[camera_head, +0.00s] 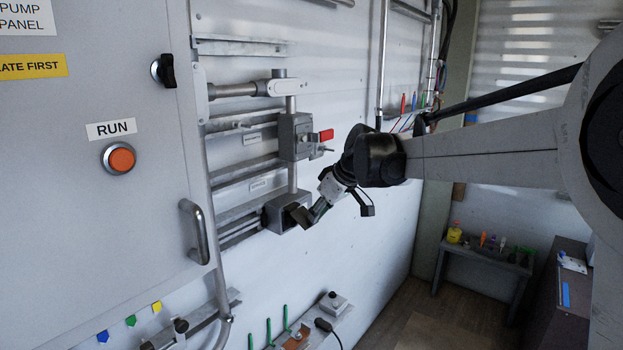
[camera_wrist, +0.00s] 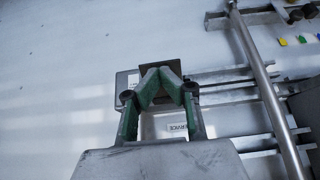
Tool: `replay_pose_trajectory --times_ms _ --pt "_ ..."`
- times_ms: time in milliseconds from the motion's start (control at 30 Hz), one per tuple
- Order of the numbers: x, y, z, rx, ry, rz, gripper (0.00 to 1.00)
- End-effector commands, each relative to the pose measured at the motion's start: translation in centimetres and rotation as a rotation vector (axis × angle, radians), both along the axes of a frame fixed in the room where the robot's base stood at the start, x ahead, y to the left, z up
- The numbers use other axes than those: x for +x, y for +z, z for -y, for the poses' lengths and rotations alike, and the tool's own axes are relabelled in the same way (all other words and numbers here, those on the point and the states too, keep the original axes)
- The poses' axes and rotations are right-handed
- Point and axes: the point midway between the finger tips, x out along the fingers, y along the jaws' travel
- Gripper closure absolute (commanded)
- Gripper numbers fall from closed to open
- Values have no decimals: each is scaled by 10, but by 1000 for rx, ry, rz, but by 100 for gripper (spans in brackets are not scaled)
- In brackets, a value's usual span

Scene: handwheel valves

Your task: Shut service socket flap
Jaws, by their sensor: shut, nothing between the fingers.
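The service socket is a grey box (camera_head: 279,212) low on the wall panel in the head view, below the "SERVICE" label (camera_head: 258,184). A dark plate (camera_head: 299,216), apparently its flap, shows at the box's front right. My gripper (camera_head: 315,214) is shut and empty, its fingertips at or very near this plate. In the wrist view the green-sided fingers (camera_wrist: 162,75) meet at their tips in front of the dark plate (camera_wrist: 151,73), hiding its middle. The box edge (camera_wrist: 126,84) shows to the left. Contact and the flap's exact angle cannot be told.
A cabinet door with a handle (camera_head: 195,232) stands at left. A lower shelf (camera_head: 318,326) holds small tools.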

Motion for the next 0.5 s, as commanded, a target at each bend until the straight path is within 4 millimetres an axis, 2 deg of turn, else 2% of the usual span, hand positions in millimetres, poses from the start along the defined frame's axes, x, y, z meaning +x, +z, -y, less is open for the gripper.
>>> replay_pose_trajectory --times_ms 500 --pt "5 -11 -6 0 0 0 100"
